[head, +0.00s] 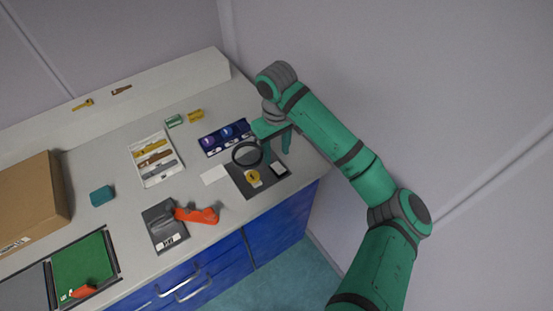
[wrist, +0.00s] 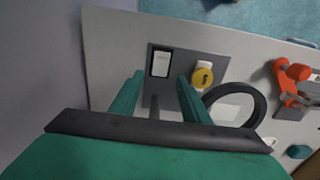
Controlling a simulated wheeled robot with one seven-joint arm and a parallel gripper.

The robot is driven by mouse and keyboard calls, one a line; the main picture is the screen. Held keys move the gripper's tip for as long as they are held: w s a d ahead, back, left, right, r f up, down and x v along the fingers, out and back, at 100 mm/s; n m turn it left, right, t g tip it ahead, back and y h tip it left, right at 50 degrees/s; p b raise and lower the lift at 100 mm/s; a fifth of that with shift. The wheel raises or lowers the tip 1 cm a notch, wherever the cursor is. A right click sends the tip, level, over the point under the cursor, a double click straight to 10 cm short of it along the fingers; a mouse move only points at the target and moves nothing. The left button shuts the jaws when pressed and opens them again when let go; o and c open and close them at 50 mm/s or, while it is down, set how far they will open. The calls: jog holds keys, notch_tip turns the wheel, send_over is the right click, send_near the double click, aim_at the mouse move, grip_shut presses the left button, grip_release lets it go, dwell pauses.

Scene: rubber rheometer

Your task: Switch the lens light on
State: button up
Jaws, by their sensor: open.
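The lens (head: 246,154) is a black ring on a dark grey base plate (head: 239,178) near the counter's right end; the ring shows right of my fingers in the wrist view (wrist: 252,94). A white rocker-like switch in a black frame (head: 279,170) sits on the plate, and shows in the wrist view (wrist: 160,63) just beyond my fingertips. A yellow round piece (head: 253,178) is beside it, also in the wrist view (wrist: 205,77). My gripper (head: 278,147) is open and empty above the plate, its fingers (wrist: 159,82) pointing toward the switch, apart from it. Whether the light is lit, I cannot tell.
A blue tray (head: 226,138) lies behind the lens, and a white card (head: 214,174) to its left. An orange tool (head: 197,215) and a dark grey box (head: 165,226) stand farther left. The wall is close on the right.

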aim_at(277, 165)
jog(key=shift+f, duration=2.3)
